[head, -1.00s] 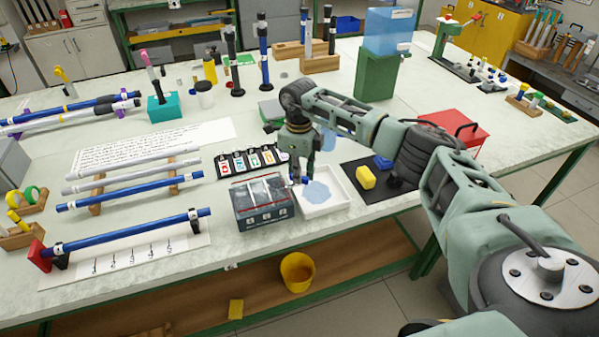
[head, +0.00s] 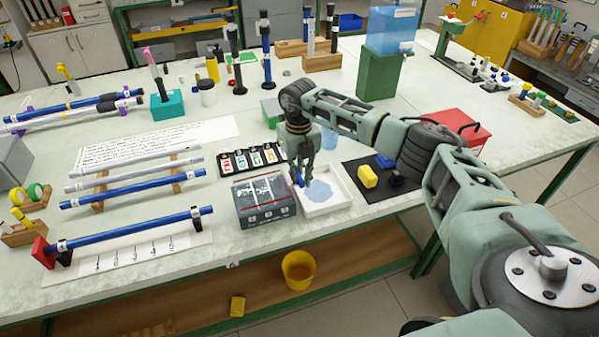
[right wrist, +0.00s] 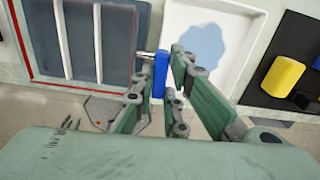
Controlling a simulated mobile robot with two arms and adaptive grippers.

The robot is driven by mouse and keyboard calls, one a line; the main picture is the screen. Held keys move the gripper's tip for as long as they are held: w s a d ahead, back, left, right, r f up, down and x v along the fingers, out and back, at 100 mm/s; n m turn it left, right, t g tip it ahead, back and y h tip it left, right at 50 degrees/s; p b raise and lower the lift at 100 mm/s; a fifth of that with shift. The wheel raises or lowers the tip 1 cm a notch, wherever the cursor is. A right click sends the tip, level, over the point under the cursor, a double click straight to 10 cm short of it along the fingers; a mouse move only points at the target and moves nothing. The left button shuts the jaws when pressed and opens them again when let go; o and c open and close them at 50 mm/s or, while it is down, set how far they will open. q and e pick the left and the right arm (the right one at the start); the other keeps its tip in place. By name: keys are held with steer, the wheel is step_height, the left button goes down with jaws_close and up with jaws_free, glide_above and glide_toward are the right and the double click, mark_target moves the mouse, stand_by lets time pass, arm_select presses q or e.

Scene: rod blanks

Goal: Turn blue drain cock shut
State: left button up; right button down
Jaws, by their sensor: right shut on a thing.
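The blue drain cock (right wrist: 158,76) shows in the right wrist view as a narrow blue handle on a short metal stem at the right side of a grey box (right wrist: 80,93). In the head view the cock (head: 299,180) is a small blue spot at the box's (head: 264,215) right edge, partly hidden by my fingers. My right gripper (head: 303,180) points down over it. In the right wrist view the gripper (right wrist: 162,62) has its fingers on either side of the handle and is shut on it. My left gripper is not in view.
A white tray (head: 340,185) with a pale blue puddle lies right of the box. A black mat (head: 352,167) with a yellow block (head: 367,176) is beyond it. Labelled tags (head: 254,158) lie behind. A yellow bucket (head: 298,271) is below the table edge.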

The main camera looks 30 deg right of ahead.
steer(key=shift+m, duration=0.4)
steer(key=c, duration=1.8)
jaws_free()
steer(key=shift+o, duration=0.2)
